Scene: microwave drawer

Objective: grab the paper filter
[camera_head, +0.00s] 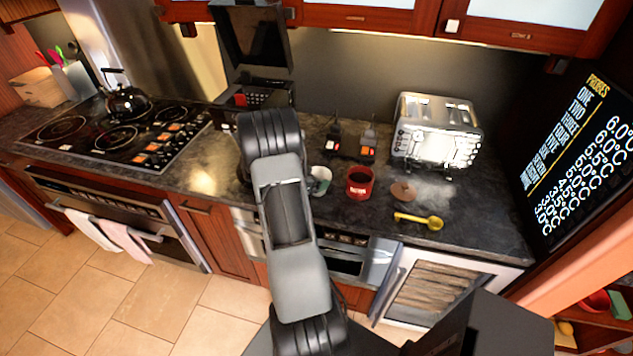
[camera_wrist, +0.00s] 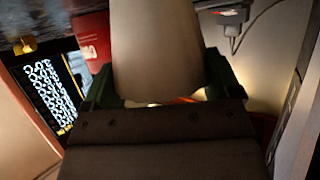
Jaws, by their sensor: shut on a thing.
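The paper filter (camera_wrist: 155,45) shows as a smooth, pale, upright shape in the wrist view, between the two green fingers of my gripper (camera_wrist: 160,84). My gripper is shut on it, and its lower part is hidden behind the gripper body. In the head view my arm covers most of the gripper. A white piece with green beside it (camera_head: 320,178) shows just right of the arm, over the counter.
A red can (camera_head: 359,182) stands close on the right and also shows in the wrist view (camera_wrist: 90,40). Beyond it are a brown round thing (camera_head: 403,190), a yellow scoop (camera_head: 420,221) and a toaster (camera_head: 436,133). A stove with a kettle (camera_head: 128,103) is left.

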